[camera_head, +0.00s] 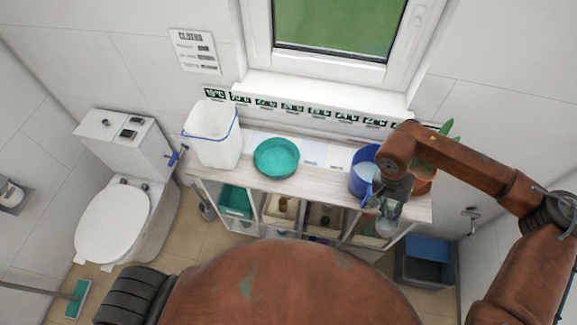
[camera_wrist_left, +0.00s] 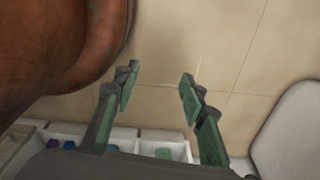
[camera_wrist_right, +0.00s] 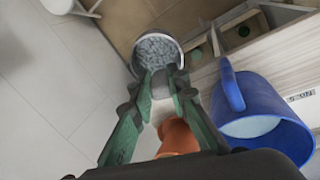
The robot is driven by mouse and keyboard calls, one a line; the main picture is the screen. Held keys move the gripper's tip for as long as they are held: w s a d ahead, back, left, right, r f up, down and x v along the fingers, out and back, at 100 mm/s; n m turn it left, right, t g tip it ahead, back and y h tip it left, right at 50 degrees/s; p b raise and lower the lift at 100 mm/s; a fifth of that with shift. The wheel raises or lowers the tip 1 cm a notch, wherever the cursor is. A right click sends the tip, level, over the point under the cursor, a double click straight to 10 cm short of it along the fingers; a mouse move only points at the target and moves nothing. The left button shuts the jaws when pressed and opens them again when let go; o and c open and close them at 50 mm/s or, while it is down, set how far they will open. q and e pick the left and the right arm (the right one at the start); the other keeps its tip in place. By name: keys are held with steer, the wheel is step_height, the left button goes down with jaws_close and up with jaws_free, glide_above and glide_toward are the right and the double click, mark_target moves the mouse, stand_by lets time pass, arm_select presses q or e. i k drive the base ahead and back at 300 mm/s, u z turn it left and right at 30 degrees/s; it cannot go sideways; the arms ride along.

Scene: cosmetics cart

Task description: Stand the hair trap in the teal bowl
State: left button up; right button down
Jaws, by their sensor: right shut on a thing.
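The teal bowl (camera_head: 277,158) stands on the cart top, left of its middle, and looks empty. My right gripper (camera_head: 380,203) is at the cart's front right edge, well to the right of the bowl. It is shut on a small grey cup-like piece, which I take as the hair trap (camera_head: 387,227). In the right wrist view the hair trap (camera_wrist_right: 157,57) shows a round pale rim and a speckled grey inside, between the fingertips (camera_wrist_right: 163,80). My left gripper (camera_wrist_left: 160,85) is open and empty over the tiled floor, and is not visible in the head view.
A blue jug (camera_head: 363,178) with pale contents stands close beside my right gripper; it also shows in the right wrist view (camera_wrist_right: 275,130). A white bin (camera_head: 212,140) stands left of the bowl. The cart top between bowl and jug is mostly clear. Open compartments (camera_head: 280,208) lie below.

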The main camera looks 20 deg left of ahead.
mark_target(276, 161)
steer(key=z, duration=2.7)
steer(key=k, duration=1.6)
steer(key=u, duration=2.6)
steer(key=i, duration=1)
